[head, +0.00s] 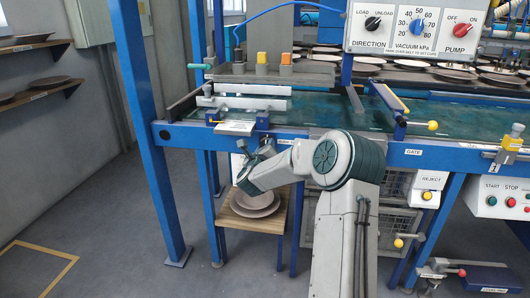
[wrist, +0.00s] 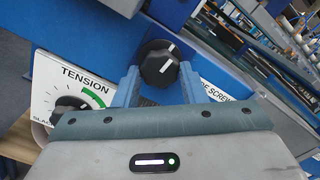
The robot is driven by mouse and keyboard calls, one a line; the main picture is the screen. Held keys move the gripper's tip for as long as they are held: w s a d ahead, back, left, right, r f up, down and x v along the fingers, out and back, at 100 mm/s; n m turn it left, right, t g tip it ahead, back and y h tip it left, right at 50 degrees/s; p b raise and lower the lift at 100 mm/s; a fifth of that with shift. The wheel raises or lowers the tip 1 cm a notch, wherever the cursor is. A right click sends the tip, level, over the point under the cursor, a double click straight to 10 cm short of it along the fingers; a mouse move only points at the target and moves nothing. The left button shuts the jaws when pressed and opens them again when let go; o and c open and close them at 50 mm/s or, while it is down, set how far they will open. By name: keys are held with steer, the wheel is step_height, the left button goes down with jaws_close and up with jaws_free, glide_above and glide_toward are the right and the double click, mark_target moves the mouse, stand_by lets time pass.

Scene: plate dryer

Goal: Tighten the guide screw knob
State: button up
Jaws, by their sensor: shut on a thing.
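The guide screw knob is a round black knob (wrist: 158,66) with a white index line, on the blue frame in the wrist view. A partly covered label (wrist: 228,88) beside it ends in "E SCREW". My gripper (wrist: 160,78) has its two blue fingers on either side of the knob, shut on it. In the head view my gripper (head: 240,150) is at the front edge of the conveyor frame, below a white plate. The knob is not clear to see there.
A "TENSION" dial (wrist: 70,105) sits close to the left finger in the wrist view. Below my arm, a wooden shelf (head: 262,222) holds stacked plates (head: 255,202). The blue frame post (head: 150,140) stands to the left. The floor on the left is open.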

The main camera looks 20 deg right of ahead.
steer(key=n+b, duration=0.3)
steer(key=n, duration=0.9)
steer(key=shift+n+b, duration=0.3)
steer(key=shift+b, duration=0.05)
stand_by(0.4)
steer(key=o, duration=1)
steer(key=shift+r, duration=0.1)
steer(key=p+v, duration=0.1)
steer(key=v, duration=1.2)
steer(key=shift+s+a+p, duration=0.25)
steer(key=shift+s+p, duration=0.1)
steer(key=shift+p, duration=0.05)
